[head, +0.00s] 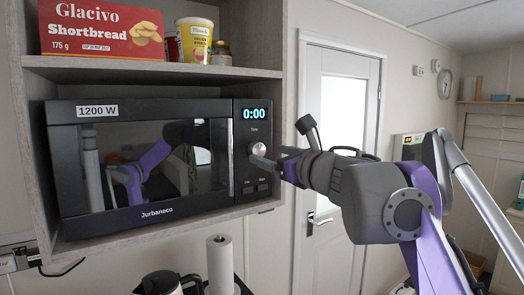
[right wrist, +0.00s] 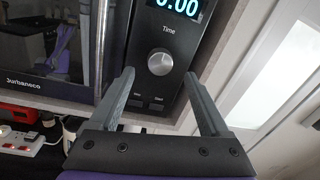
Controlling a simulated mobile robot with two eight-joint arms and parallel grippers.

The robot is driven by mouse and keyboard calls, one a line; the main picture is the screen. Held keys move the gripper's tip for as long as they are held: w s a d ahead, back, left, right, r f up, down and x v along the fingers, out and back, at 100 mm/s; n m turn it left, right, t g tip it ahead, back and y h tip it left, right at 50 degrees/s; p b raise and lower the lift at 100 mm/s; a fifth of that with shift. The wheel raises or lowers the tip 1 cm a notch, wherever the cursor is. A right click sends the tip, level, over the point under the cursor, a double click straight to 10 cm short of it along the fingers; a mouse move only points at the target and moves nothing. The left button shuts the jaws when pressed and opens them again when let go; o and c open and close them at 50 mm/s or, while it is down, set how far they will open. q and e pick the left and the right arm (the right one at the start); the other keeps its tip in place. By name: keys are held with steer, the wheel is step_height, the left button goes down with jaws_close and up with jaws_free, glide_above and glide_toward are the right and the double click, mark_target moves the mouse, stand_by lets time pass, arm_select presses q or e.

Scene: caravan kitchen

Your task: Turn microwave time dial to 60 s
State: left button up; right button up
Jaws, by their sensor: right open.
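The black microwave (head: 150,205) sits in a wooden shelf cubby with its door shut. Its display (head: 255,114) reads 0:00. The round silver time dial (head: 259,149) is below the display, under the word "Time"; it also shows in the right wrist view (right wrist: 160,63). My right gripper (head: 264,163) reaches in from the right to the control panel, just below the dial. In the right wrist view the right gripper (right wrist: 159,76) is open and empty, with its fingers spread to either side of the dial's lower part. I cannot tell whether they touch it. My left gripper is not in view.
The shelf above holds a red shortbread box (head: 103,30), a yellow tub (head: 195,40) and a small jar (head: 221,53). A paper towel roll (head: 220,265) and a kettle (head: 165,283) stand below. A white door (head: 345,120) is behind my right arm.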

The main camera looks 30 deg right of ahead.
mark_target(259, 150)
steer(key=shift+w, duration=2.4)
jaws_close()
